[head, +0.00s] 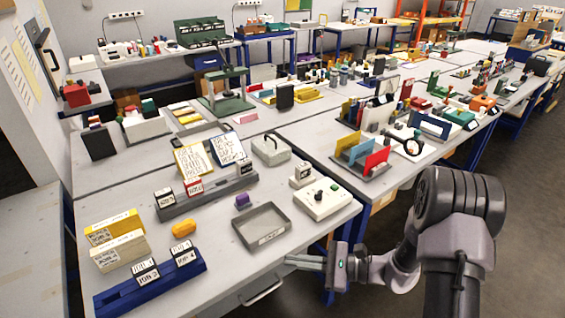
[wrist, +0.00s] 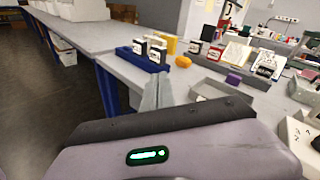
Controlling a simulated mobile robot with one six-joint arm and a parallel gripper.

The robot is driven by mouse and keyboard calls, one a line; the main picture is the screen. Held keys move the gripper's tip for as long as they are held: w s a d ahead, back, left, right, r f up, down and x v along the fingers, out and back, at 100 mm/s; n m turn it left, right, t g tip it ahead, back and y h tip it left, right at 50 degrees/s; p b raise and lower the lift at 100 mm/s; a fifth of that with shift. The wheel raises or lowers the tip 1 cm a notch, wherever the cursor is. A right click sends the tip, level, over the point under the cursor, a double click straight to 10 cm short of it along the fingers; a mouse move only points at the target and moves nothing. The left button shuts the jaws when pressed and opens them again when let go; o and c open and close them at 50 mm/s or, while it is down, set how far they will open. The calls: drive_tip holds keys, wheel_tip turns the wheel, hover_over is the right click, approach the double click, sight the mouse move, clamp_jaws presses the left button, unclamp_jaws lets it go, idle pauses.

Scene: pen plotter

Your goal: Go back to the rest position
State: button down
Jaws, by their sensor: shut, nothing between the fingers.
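My gripper (head: 304,263) is shut and empty. In the head view it points left, beside the front edge of the near table (head: 222,285), right of a drawer handle (head: 261,292). In the wrist view the closed fingers (wrist: 156,92) point toward the same table, with the blue rack (wrist: 141,60) beyond them. The fingers hold nothing and I see no contact with the table in the wrist view; in the head view I cannot tell how close they are to its edge.
More crowded tables stand behind. Dark floor is free at the right (head: 530,200).

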drive_tip(key=s+a+r+n+g+h, duration=0.2)
drive_tip(key=s+r+n+g+h, duration=0.45)
drive_tip(key=s+r, duration=0.65)
drive_tip(key=s+d+r+n+t+h, duration=0.6)
drive_tip(key=s+d+t+h, duration=0.1)
drive_tip(key=t, duration=0.1)
drive_tip(key=shift+s+d+r+h, duration=0.35)
drive_tip(key=shift+r, duration=0.05)
